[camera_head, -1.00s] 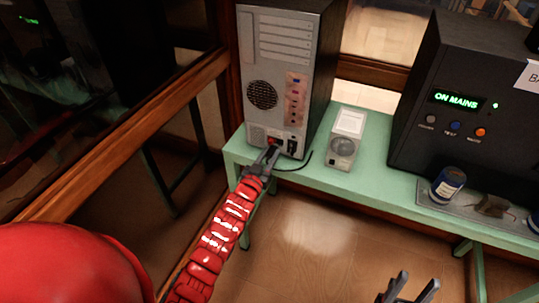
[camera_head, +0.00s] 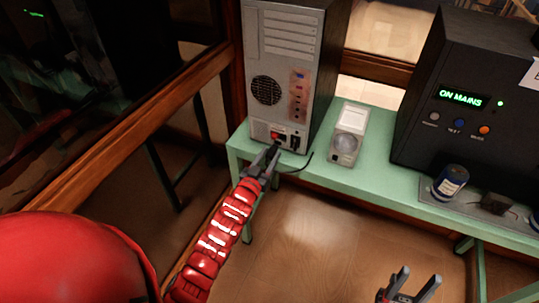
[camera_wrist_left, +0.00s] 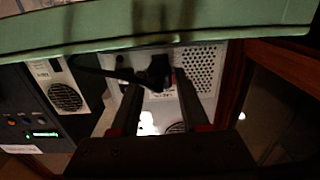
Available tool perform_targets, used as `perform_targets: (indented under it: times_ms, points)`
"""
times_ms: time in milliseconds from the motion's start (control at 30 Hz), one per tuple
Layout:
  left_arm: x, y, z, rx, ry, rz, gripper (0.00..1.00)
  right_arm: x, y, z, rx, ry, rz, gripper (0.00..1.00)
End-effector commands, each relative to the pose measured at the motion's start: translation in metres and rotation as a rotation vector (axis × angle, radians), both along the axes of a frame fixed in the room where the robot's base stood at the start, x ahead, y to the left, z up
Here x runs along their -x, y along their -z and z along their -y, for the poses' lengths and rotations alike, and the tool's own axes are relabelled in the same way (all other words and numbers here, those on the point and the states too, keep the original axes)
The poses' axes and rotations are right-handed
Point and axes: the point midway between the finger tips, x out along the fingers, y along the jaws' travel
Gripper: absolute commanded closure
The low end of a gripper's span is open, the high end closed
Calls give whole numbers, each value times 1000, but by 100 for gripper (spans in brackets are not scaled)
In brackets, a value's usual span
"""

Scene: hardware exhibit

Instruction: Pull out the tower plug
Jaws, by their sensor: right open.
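The grey computer tower (camera_head: 315,90) stands on the green bench, its back panel facing me. My left gripper (camera_head: 271,158) is at the low edge of that panel, beside a red switch (camera_head: 276,136). In the left wrist view the black tower plug (camera_wrist_left: 158,72) sits between the fingertips of my left gripper (camera_wrist_left: 158,86), which look closed in on it. Its black cable (camera_wrist_left: 85,66) trails off to the side. The fingers partly hide the plug and socket in the head view. My right gripper (camera_head: 412,284) is open and empty, low over the floor.
A small light-grey box (camera_head: 348,135) stands right of the tower on the green bench (camera_head: 385,170). A large black unit reading ON MAINS (camera_head: 460,98) stands further right, with a dark blue can (camera_head: 449,183) before it. A wooden rail (camera_head: 110,135) runs along the left.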

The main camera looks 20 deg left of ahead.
Motion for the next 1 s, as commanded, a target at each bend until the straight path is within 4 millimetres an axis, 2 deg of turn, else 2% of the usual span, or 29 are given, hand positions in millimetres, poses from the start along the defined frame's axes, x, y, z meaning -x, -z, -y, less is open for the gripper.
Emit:
perform_targets:
  times_ms: [33, 100, 467, 667, 1000]
  points:
    - [0, 0, 0, 0, 0, 0, 44, 0, 0, 0, 0, 0, 0, 50]
    - [0, 0, 0, 0, 0, 1, 38, 0, 0, 0, 0, 0, 0, 50]
    - [6, 1, -1, -1, -1, -1, 38, 0, 1, 0, 0, 0, 0, 50]
    - [40, 3, -3, -1, -3, -3, 38, 0, 5, 0, 0, 0, 0, 50]
    - [124, 1, -5, -1, -3, -2, 38, 0, 9, 0, 0, 0, 0, 50]
